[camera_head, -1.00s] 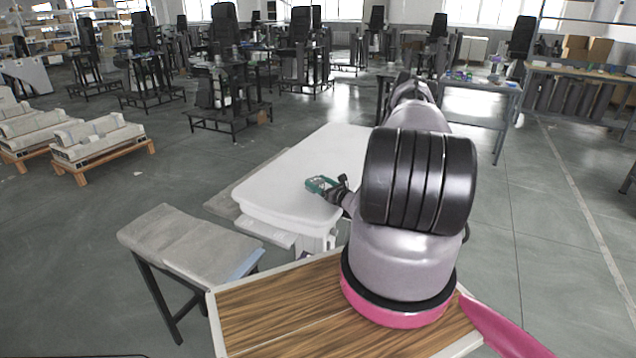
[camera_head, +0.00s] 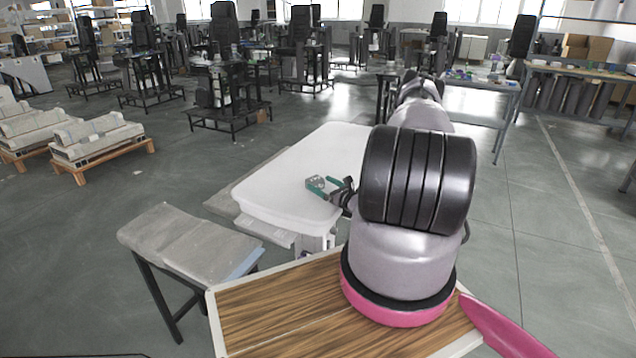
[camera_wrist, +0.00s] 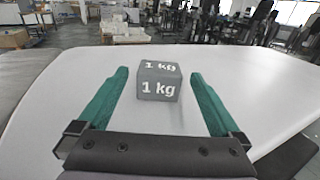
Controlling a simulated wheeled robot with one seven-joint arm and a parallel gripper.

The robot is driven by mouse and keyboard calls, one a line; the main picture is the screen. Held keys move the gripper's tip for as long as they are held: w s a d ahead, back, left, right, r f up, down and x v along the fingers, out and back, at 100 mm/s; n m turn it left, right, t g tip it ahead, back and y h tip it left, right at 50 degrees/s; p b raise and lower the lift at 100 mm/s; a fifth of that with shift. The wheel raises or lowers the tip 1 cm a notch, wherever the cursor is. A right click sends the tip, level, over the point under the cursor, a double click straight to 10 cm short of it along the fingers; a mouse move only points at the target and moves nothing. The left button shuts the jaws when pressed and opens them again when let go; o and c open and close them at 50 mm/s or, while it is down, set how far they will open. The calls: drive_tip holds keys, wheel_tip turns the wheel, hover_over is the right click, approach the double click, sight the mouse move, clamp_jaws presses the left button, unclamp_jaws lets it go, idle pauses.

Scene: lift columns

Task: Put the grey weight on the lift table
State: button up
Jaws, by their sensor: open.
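The grey weight (camera_wrist: 159,82), a small block marked "1 kg", sits on the white lift table (camera_wrist: 60,120). In the wrist view it stands just beyond and between the two green fingertips of my gripper (camera_wrist: 158,78), with a gap on each side. In the head view the weight (camera_head: 316,184) shows small at the tips of my gripper (camera_head: 326,184), over the near right part of the lift table (camera_head: 290,170). My gripper is open and holds nothing. My arm hides part of the table's right side in the head view.
A grey padded bench (camera_head: 185,240) stands left of the lift table. A wood-topped surface (camera_head: 280,305) lies in front, below my arm. Pallets with pale blocks (camera_head: 100,140) stand at the left. Much of the white table top is clear.

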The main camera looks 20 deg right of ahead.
drive_tip(key=v, duration=0.9)
drive_tip(key=shift+s+r, duration=0.1)
drive_tip(key=shift+r, duration=0.05)
drive_tip(key=w+a+r+n+g+y, duration=0.1)
drive_tip(key=a+r+n+g+y, duration=0.5)
drive_tip(key=r, duration=0.5)
drive_tip(key=a+r+n+g+y, duration=0.3)
drive_tip(key=a+r+n, duration=0.4)
drive_tip(key=r, duration=0.5)
drive_tip(key=s+a+r+n+g+h, duration=0.3)
drive_tip(key=s+a+r+n, duration=0.25)
drive_tip(key=s+r, duration=0.2)
drive_tip(key=s+a+r+n+g+h, duration=0.35)
drive_tip(key=s+a+r+n, duration=0.2)
drive_tip(key=r, duration=0.35)
drive_tip(key=s+d+r+n+t+h, duration=0.2)
drive_tip(key=s+r+n+t+h, duration=0.2)
drive_tip(key=s+r, duration=0.7)
drive_tip(key=shift+s+n+t+h, duration=0.4)
drive_tip(key=shift+s+t+h, duration=0.2)
drive_tip(key=shift+s, duration=0.5)
drive_tip(key=shift+r, duration=0.1)
